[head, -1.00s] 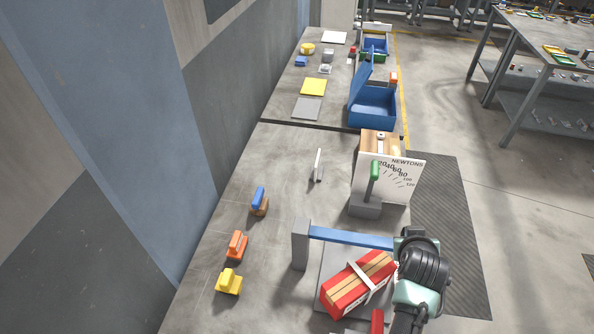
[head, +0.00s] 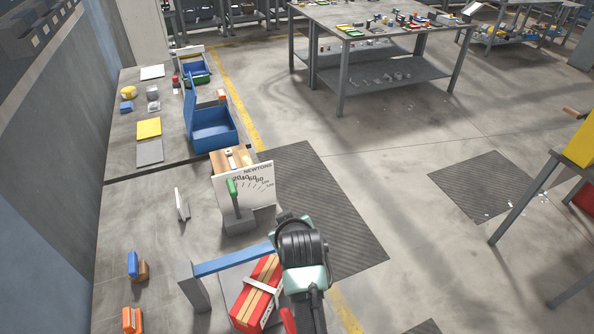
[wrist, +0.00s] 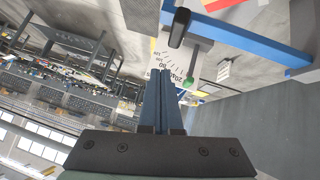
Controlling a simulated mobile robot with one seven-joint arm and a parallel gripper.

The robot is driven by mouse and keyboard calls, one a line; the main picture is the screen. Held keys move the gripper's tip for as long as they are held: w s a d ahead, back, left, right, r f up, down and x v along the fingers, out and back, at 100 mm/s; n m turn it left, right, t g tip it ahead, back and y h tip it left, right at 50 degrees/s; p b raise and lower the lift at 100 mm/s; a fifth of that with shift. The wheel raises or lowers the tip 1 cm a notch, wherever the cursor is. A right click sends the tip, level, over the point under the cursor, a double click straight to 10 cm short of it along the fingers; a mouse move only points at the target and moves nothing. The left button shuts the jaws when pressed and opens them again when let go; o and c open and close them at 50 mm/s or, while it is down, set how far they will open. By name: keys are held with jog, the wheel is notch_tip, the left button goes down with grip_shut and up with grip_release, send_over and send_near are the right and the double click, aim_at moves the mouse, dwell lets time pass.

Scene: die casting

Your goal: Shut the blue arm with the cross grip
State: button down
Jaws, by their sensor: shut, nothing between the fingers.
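I cannot make out a cross shape. My gripper (wrist: 160,74) is shut and empty, its blue fingers apart from the grip in the picture. In the head view its fingertips are hidden.
A NEWTONS dial board (head: 245,187) with a green-knobbed lever (head: 233,199) stands behind the blue arm. A blue open bin (head: 212,128) stands farther back. Orange (head: 132,319) and blue (head: 132,264) handled blocks lie left.

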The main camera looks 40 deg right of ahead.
jog(key=d+b+v, duration=0.1)
jog(key=v, duration=0.6)
jog(key=shift+s, duration=0.2)
jog(key=shift+r, duration=0.2)
